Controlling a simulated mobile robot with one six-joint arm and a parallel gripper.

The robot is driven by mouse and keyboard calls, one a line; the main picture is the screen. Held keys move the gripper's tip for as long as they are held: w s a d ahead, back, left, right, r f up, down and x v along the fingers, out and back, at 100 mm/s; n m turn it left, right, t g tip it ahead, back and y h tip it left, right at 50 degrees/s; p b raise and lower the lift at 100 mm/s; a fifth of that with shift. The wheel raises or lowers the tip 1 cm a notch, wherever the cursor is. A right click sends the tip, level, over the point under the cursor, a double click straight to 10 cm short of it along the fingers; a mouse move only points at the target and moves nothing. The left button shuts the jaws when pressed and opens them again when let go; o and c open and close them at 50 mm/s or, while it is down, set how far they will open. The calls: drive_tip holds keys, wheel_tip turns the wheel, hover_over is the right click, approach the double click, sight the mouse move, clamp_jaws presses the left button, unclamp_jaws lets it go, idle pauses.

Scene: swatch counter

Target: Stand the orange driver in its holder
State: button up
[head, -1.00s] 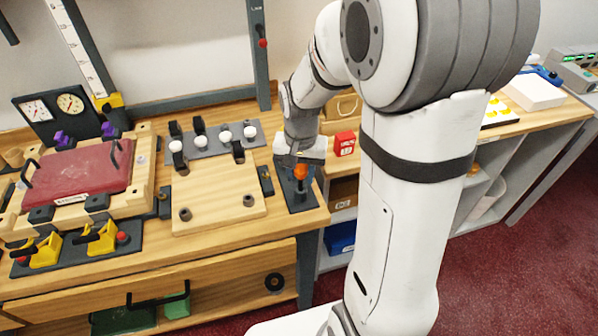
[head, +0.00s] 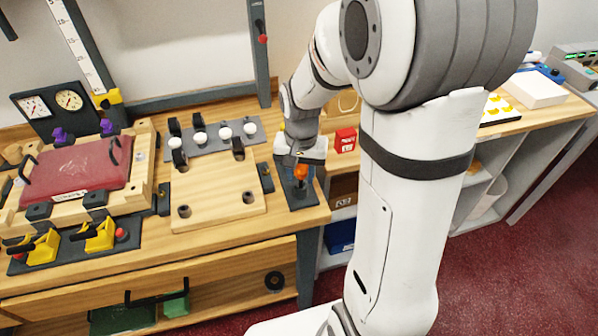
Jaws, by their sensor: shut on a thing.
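The orange driver (head: 301,171) is upright below my gripper (head: 300,163), near the right end of the wooden bench. My gripper is shut on the driver's orange handle. The dark holder base (head: 300,199) lies on the bench directly under the driver. The driver's lower end is over or in the holder; I cannot tell how deep it sits. My gripper hides the top of the handle.
A pale wooden board (head: 216,200) with dark knobs lies left of the holder. A red box (head: 345,140) stands just right of my gripper. A red-topped fixture (head: 78,180) and yellow clamps (head: 97,236) fill the left side. My arm blocks the middle right.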

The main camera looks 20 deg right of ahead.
drive_tip(key=shift+f+b, duration=0.45)
drive_tip(key=shift+f, duration=0.25)
drive_tip(key=shift+f+b, duration=0.35)
drive_tip(key=shift+f, duration=0.15)
idle(0.5)
drive_tip(key=o, duration=1.4)
drive_tip(key=shift+r+p, duration=2.25)
drive_tip(key=shift+r, duration=0.75)
